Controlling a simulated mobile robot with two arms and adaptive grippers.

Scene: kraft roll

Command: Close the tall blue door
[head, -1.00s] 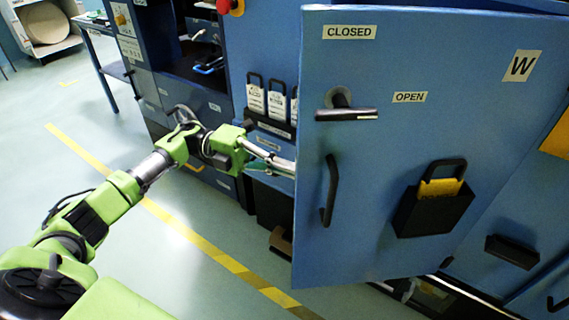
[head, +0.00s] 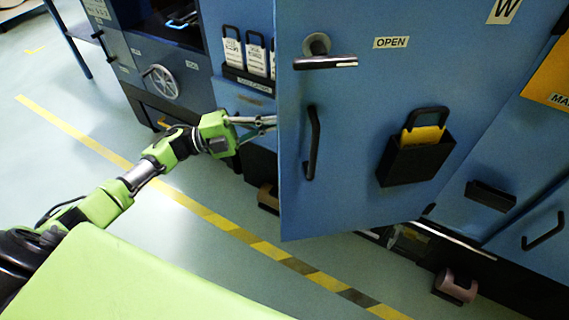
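The tall blue door (head: 350,170) stands ajar in the head view, its left edge swung out from the machine. It carries a lever handle (head: 325,62), a black vertical pull handle (head: 312,143), an OPEN label and a black pocket (head: 415,158) with a yellow item. My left arm reaches in from the left, and its gripper (head: 268,122) is at the door's left edge. The fingertips are hidden behind the door, so I cannot tell whether they touch it or how far they are apart. My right gripper is not in view.
Blue machine fronts stand behind and to the right of the door. Tags in a black holder (head: 248,78) hang left of it, and a handwheel (head: 160,82) is farther left. A yellow and black floor line (head: 225,224) runs below. The floor at left is clear.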

